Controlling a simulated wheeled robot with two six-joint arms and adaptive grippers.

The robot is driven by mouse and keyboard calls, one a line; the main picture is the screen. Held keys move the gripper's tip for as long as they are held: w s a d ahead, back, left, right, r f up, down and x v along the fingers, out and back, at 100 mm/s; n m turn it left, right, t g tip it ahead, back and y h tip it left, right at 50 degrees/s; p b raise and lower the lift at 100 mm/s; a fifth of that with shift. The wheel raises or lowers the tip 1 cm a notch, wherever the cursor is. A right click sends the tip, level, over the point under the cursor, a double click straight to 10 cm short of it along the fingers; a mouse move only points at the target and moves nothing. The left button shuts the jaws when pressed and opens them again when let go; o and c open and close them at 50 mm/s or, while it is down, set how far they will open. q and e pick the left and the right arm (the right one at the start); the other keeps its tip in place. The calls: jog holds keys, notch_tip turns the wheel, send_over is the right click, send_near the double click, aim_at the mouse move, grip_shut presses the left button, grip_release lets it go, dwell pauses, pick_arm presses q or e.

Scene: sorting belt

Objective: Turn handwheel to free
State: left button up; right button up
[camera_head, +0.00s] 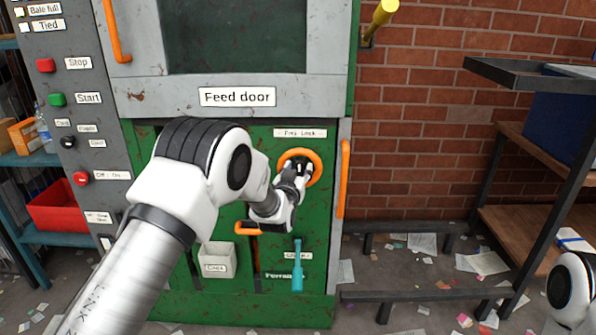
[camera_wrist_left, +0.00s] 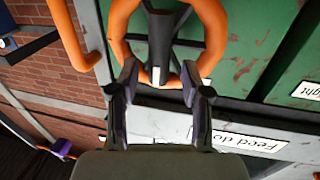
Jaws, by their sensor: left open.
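The orange handwheel (camera_head: 319,167) is mounted on the green lower door, below a small label that seems to read "Pos Lock". In the left wrist view its orange ring (camera_wrist_left: 118,30) and dark hub (camera_wrist_left: 160,45) fill the upper middle. My left gripper (camera_head: 298,170) is at the wheel face. In the left wrist view its fingers (camera_wrist_left: 160,78) are apart, one on each side of the dark hub piece and near the ring's lower part. I cannot tell whether they touch it. My left forearm hides part of the door. My right gripper is out of view.
An orange vertical handle (camera_head: 344,180) is just right of the wheel. A teal lever (camera_head: 297,265) and a grey box (camera_head: 217,262) are below. A control panel (camera_head: 85,130) stands left, a shelf rack (camera_head: 530,140) right. Paper scraps litter the floor.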

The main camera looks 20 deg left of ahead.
pick_arm(q)
jog(key=shift+d+r, duration=0.1)
jog(key=shift+c, duration=0.7)
grip_shut()
jog(key=shift+s+a+f+n+t+y+b, duration=0.1)
jog(key=shift+a+f+n+t+y+b, duration=0.35)
jog(key=shift+n+b, duration=2.15)
jog(key=shift+s+a+f+n+y+b, duration=0.15)
jog(key=shift+f+n+y+b, duration=0.6)
jog(key=shift+n, duration=3.4)
jog(key=shift+a+f+n+t+y+b, duration=0.3)
jog(key=shift+n+y+b, duration=0.5)
jog(key=shift+n+b, duration=1.95)
jog(key=shift+n+p, duration=0.6)
jog(key=shift+n, duration=0.1)
